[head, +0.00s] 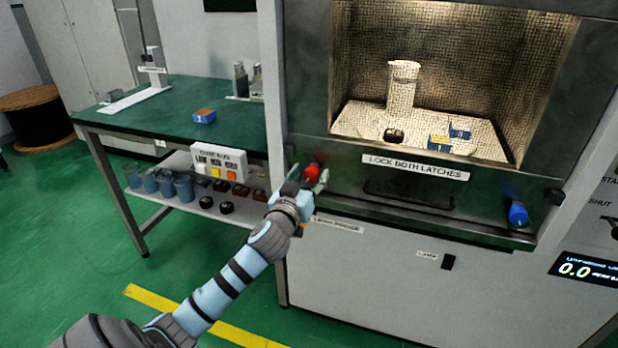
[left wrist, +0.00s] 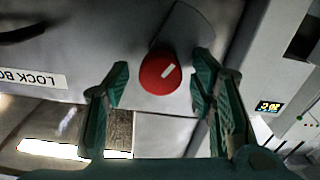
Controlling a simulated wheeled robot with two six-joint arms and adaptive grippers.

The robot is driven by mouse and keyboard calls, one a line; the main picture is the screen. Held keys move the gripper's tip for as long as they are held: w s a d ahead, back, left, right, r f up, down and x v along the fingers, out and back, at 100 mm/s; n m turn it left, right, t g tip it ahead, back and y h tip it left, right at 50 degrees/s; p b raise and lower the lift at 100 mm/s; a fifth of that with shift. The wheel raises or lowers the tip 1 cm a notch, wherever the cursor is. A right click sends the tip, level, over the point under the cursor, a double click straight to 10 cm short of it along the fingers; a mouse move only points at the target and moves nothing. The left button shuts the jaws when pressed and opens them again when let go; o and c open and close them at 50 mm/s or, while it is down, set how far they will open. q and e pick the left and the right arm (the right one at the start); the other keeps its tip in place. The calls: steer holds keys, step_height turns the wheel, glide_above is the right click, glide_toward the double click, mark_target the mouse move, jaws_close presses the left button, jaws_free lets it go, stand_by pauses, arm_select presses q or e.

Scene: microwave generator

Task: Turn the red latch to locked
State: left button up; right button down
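The red latch (head: 312,171) is a round knob at the left end of the microwave cabinet's front panel. In the left wrist view the red latch (left wrist: 160,74) shows a white mark slanting up and right on its face. My left gripper (head: 307,179) is at the latch, with one finger on each side. In the left wrist view both fingers stand apart from the knob with gaps, so it is open and holds nothing. My right gripper is in no view.
A blue latch (head: 517,213) is at the panel's right end. A dark handle (head: 410,193) lies under the "LOCK BOTH LATCHES" label (head: 415,167). The lit chamber (head: 465,60) is above. A green bench (head: 160,120) with a control box (head: 218,165) below it stands left.

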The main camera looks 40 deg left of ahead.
arm_select(q)
steer(key=c, duration=1)
steer(key=shift+c, duration=0.2)
